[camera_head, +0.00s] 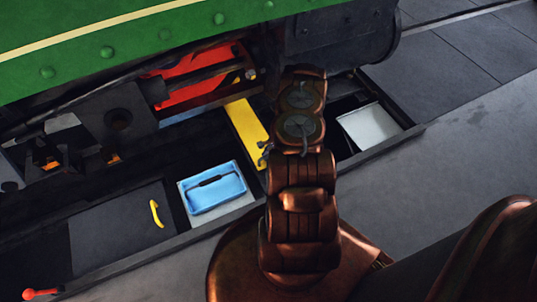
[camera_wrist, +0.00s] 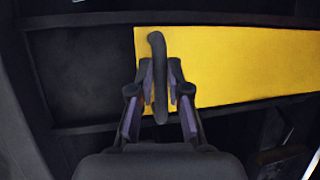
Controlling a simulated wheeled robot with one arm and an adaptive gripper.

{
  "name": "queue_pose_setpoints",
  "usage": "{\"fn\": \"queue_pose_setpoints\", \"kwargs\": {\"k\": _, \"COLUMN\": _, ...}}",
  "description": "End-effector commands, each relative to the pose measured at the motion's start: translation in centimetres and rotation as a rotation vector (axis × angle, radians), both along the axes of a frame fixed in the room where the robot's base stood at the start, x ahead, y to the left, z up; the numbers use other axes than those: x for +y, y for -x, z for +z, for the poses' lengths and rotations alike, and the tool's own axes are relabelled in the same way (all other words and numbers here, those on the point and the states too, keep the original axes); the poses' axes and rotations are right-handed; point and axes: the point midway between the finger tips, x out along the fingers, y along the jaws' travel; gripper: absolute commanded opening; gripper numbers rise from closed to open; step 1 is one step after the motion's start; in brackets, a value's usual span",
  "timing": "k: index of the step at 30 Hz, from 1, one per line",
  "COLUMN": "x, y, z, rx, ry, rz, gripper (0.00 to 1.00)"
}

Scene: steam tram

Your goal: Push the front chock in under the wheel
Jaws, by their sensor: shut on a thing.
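In the wrist view my gripper (camera_wrist: 160,88) is shut on an upright dark bar (camera_wrist: 157,50), like a handle, one finger on each side. The bar stands in front of the left end of a long flat yellow piece (camera_wrist: 240,62); I cannot tell whether the two are joined. In the head view the yellow piece (camera_head: 245,130) slants down from under the green tram (camera_head: 100,45), beside my arm, which hides my gripper. I cannot make out a chock for certain, and no wheel shows clearly.
A blue tray (camera_head: 212,207) with a dark thing in it lies left of my arm, a pale grey tray (camera_head: 372,128) right of it. A dark plate with a yellow handle (camera_head: 155,213) and a red-knobbed lever (camera_head: 38,294) are at lower left. Red parts (camera_head: 195,75) show under the tram.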

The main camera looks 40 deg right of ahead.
Motion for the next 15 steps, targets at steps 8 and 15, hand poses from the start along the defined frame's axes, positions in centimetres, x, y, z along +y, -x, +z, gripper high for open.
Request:
{"fn": "queue_pose_setpoints", "kwargs": {"k": 8, "x": -0.4, "y": -1.1, "z": 0.1, "rx": 0.001, "ry": -0.003, "rz": 0.006, "gripper": 0.00}}
{"fn": "queue_pose_setpoints", "kwargs": {"k": 15, "x": -0.7, "y": -1.2, "z": 0.1, "rx": -0.001, "ry": 0.002, "rz": 0.001, "gripper": 0.00}}
